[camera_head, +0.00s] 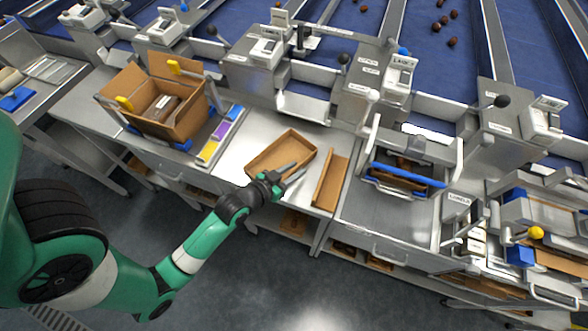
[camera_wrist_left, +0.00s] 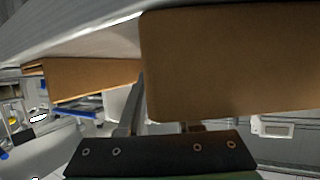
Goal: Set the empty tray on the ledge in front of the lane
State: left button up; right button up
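An empty brown cardboard tray (camera_head: 262,163) lies on the steel bench in front of the lane machines. Its wall fills much of the left wrist view (camera_wrist_left: 230,65). A second, narrow brown tray (camera_head: 331,181) lies just to its right and also shows in the left wrist view (camera_wrist_left: 95,76). My left gripper (camera_head: 293,172) is at the front right corner of the first tray. Its two fingers look apart, close to the tray's near wall. Whether they touch the wall is hidden. My right gripper is not in view.
A cardboard box (camera_head: 186,118) with open flaps stands at the left, beside a strip of coloured cards (camera_head: 215,141). A steel ledge (camera_head: 303,107) sits behind the tray at a lane. A blue-barred machine (camera_head: 407,174) stands at the right. Dark dates (camera_head: 452,42) lie on the blue lanes.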

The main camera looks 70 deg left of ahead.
pick_arm(q)
jog(key=shift+s+d+r, duration=0.2)
jog(key=shift+s+r, duration=0.1)
jog(key=shift+s, duration=0.05)
jog(key=p+v, duration=0.2)
jog(key=v, duration=0.9)
